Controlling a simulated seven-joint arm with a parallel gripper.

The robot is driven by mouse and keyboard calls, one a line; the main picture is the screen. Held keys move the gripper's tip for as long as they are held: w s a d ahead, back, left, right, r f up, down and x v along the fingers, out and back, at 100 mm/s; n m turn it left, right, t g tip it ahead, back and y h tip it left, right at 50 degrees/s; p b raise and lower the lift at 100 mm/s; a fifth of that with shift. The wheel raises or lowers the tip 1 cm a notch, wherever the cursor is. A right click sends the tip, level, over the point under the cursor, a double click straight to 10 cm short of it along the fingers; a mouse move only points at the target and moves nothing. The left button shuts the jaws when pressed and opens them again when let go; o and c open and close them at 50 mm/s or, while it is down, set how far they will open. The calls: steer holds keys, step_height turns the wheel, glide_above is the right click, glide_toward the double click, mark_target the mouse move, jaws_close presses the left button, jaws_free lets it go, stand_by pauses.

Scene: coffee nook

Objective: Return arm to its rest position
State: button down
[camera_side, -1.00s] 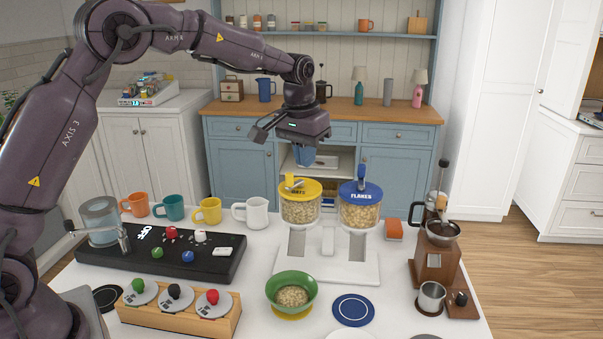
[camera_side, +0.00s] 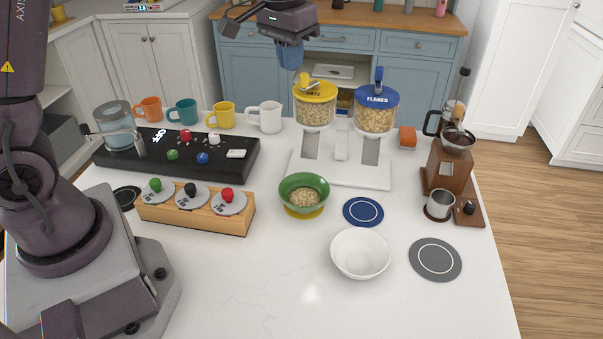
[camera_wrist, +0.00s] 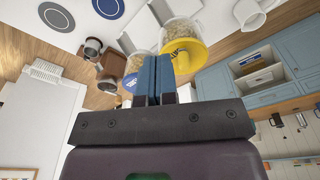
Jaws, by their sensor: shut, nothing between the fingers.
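My gripper (camera_side: 290,55) hangs at the top of the side view, above and behind the cereal dispenser's yellow-lidded jar (camera_side: 315,107). Its blue fingers (camera_wrist: 158,80) are closed together and hold nothing in the wrist view. It is apart from the dispenser. The wrist view shows the yellow lid (camera_wrist: 188,54) just past the fingers, and the blue-lidded flakes jar (camera_wrist: 134,68) beside it. The upper part of my arm is cut off by the top of the side view.
A green bowl (camera_side: 304,190) with cereal sits on a yellow mat. A white bowl (camera_side: 360,254) stands empty in front. A coffee grinder (camera_side: 449,170) is at right; several mugs (camera_side: 182,111) line the back left.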

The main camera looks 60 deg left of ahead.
steer(key=s+d+r+m+t, duration=0.1)
steer(key=s+d+r+t, duration=0.1)
steer(key=s, duration=0.9)
steer(key=s+d+r+m+t, duration=0.1)
steer(key=s+d+r+t, duration=0.1)
steer(key=s, duration=0.9)
steer(key=shift+s+d+r, duration=0.15)
steer(key=shift+d+r, duration=0.5)
steer(key=shift+r, duration=0.15)
stand_by(0.6)
